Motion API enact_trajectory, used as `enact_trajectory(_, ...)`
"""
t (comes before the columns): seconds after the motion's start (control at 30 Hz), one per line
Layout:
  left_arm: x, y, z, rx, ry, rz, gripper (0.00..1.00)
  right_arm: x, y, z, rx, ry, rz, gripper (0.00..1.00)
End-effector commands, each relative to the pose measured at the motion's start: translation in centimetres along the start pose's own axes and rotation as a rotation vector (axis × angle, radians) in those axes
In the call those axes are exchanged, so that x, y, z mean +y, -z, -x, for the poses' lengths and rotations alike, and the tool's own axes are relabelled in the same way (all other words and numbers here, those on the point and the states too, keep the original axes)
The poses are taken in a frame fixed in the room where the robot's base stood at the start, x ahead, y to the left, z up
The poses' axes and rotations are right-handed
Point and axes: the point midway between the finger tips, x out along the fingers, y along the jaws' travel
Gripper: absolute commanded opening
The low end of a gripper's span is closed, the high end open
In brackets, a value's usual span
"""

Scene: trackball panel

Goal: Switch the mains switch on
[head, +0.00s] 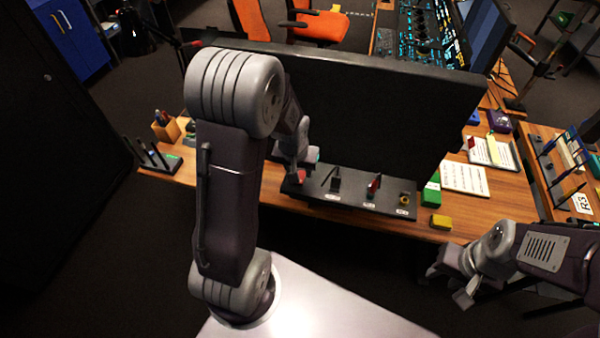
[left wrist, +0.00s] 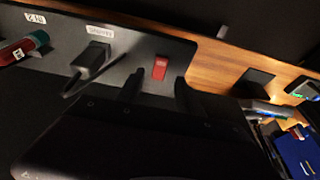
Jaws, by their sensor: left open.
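A dark switch panel (head: 352,202) lies along the near edge of the desk. A red rocker switch (left wrist: 160,67) sits at one end of it, beside a black lever switch (left wrist: 92,58) with a white label. The labels are too small to read surely, so I cannot tell which switch is marked mains. In the head view, my left gripper (head: 300,172) is over the panel's left end and partly covers the red switch. In the left wrist view, its open fingers (left wrist: 157,92) are either side of the red switch, with nothing between them. My right gripper (head: 450,286) is open and empty, off the desk.
A large black monitor (head: 370,120) stands right behind the panel. A red switch (head: 374,185) and a yellow-black knob (head: 405,198) are further right on the panel. A green box (head: 431,190) and a yellow block (head: 441,222) lie right of it. Pen holders (head: 165,128) stand at left.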

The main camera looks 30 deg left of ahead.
Motion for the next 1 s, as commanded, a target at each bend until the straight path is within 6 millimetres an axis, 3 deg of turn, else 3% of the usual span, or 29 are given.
enact_trajectory(0.1, 0.0, 0.1, 2.5, 0.004, 0.000, -0.001, 0.44, 0.0, 0.0, 0.2, 0.000, 0.000, 0.000, 0.36)
enact_trajectory(0.2, 0.0, 0.1, 3.8, 0.002, 0.000, -0.001, 0.44, 0.0, 0.0, 0.2, 0.000, 0.000, 0.000, 0.36)
enact_trajectory(0.57, 0.1, 0.0, 4.4, 0.000, -0.001, -0.004, 0.44, 0.0, 0.0, 0.2, 0.000, 0.000, 0.000, 0.36)
enact_trajectory(0.63, 1.7, 0.1, 5.2, 0.021, -0.016, -0.046, 0.44, 0.0, 0.0, 0.2, 0.000, 0.000, 0.000, 0.36)
enact_trajectory(0.67, 2.8, -0.7, 5.8, 0.022, -0.029, -0.076, 0.44, 0.0, 0.0, 0.2, 0.000, 0.000, 0.000, 0.36)
enact_trajectory(0.7, 3.9, -2.9, 6.2, -0.004, -0.042, -0.109, 0.44, 0.0, 0.0, 0.2, 0.000, 0.000, 0.000, 0.36)
enact_trajectory(0.83, 5.0, -9.7, 6.7, -0.115, -0.062, -0.184, 0.44, 0.0, 0.0, 0.2, 0.000, 0.000, 0.000, 0.36)
enact_trajectory(0.9, 4.6, -11.9, 6.7, -0.164, -0.062, -0.193, 0.44, 0.0, 0.0, 0.2, 0.000, 0.000, 0.000, 0.36)
enact_trajectory(1.0, 4.4, -13.1, 6.6, -0.198, -0.062, -0.205, 0.44, 0.0, 0.0, 0.2, 0.000, 0.000, 0.000, 0.36)
